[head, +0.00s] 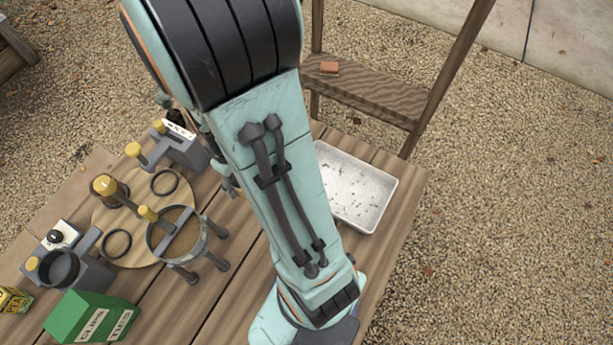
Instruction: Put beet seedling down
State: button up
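No beet seedling can be made out in the head view. My own arm crosses the middle of the picture and covers part of the wooden bench (232,292). Small grey and dark parts show at the left edge of the arm link, and they may belong to my gripper. Its fingertips and anything held are hidden behind the arm. A shallow pale metal tray (362,190) with dark specks lies on the bench to the right of my arm. No seedling is seen in its visible part.
A round wooden board (125,215) at left carries a brass-knobbed ring stand (178,235) and dark rings. Near it are a grey block device (182,148), a dark cup holder (62,268), a green box (92,315) and a yellow packet (14,299). Gravel surrounds the bench.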

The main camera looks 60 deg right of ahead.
jog(key=shift+w, duration=0.15)
jog(key=s+d+m, duration=0.3)
jog(key=s+d, duration=0.1)
jog(key=d, duration=0.3)
jog(key=m, duration=0.6)
send_over(341, 188)
notch_tip(341, 188, down, 9)
jog(key=shift+s+r, duration=0.1)
jog(key=shift+r, duration=0.05)
jog(key=shift+f, duration=0.25)
jog(key=shift+f, duration=0.15)
jog(key=o, duration=1.2)
jog(key=shift+c, duration=0.2)
